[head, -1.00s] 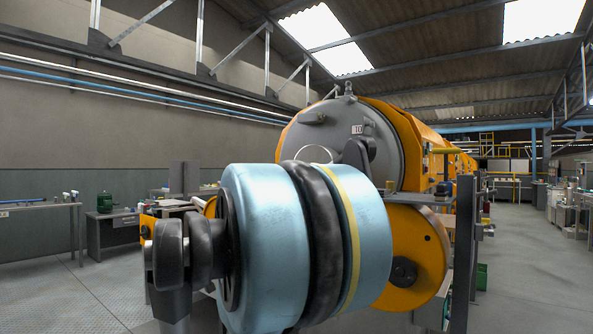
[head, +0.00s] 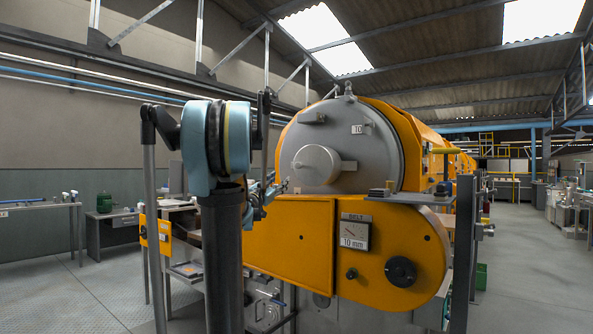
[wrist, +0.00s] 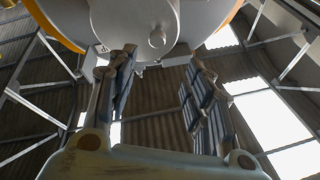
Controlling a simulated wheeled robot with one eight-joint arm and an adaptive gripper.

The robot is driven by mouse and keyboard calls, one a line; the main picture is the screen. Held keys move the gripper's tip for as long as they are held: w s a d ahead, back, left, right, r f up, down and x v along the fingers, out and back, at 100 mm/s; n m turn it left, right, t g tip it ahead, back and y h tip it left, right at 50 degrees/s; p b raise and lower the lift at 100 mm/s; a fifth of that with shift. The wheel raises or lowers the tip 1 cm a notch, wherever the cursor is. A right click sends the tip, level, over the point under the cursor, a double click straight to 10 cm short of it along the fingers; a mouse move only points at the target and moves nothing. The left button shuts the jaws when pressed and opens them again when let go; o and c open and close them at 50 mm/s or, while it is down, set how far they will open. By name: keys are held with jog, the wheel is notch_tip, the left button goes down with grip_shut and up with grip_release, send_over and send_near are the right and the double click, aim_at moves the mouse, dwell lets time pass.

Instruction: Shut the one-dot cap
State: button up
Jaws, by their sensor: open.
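The grey round end face (head: 375,150) of the orange machine carries a projecting grey hub (head: 316,165) and a small grey fitting (head: 312,118) higher up. I cannot make out a single dot on any part, so which one is the one-dot cap I cannot tell. In the head view, my gripper (head: 277,188) is small, partly behind my arm, and in front of the end face's lower left. In the wrist view, my gripper (wrist: 160,65) has its fingers spread with nothing between them. The grey end face and its round hub (wrist: 157,38) show beyond the fingertips.
An orange cover with a belt gauge (head: 355,235) and a dark knob (head: 401,271) lies below the end face. A small grey ledge (head: 410,198) juts out at the right. A workbench (head: 40,206) stands far left. Floor at the right is open.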

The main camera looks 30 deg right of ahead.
aim_at(297, 166)
jog(key=x, duration=1.7)
jog(key=shift+d+r, duration=0.1)
jog(key=shift+d, duration=0.15)
jog(key=shift+c, duration=0.2)
